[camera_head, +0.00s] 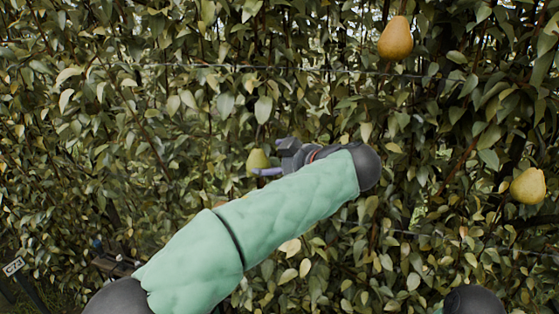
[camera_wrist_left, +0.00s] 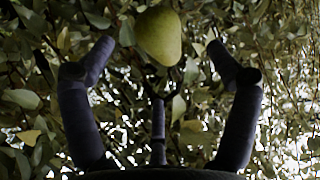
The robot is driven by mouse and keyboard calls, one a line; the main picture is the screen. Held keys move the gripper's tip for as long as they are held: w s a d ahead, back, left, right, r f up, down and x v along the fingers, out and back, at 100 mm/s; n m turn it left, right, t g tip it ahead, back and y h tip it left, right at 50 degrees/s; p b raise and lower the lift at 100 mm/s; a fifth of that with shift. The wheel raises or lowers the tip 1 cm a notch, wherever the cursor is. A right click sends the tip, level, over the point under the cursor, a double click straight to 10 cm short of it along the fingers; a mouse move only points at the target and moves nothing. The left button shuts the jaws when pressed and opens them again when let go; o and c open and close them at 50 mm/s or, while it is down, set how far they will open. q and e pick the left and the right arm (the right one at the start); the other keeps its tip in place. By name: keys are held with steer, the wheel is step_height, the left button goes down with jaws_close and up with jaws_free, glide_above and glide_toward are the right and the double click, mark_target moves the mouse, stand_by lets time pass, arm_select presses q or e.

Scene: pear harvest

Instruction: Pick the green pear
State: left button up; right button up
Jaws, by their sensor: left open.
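The green pear (camera_head: 258,160) hangs among the leaves near the middle of the head view, partly hidden behind my left gripper (camera_head: 277,160). The pear appears beyond or level with the fingertips; I cannot tell the exact gap. No finger visibly touches it. My right gripper is not in view.
A yellow-orange pear (camera_head: 396,39) hangs at the upper right, and a yellow pear (camera_head: 528,186) hangs at the right edge. Dense leaves and thin branches fill the background, with horizontal wires running through. A small sign (camera_head: 13,267) stands at the lower left.

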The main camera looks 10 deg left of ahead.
mark_target(257, 164)
arm_select(q)
steer(key=p+x, duration=0.2)
steer(key=x, duration=0.7)
steer(key=shift+w+a+f, duration=0.2)
steer(key=shift+w+a, duration=0.05)
steer(key=shift+a, duration=0.05)
steer(key=c, duration=1.2)
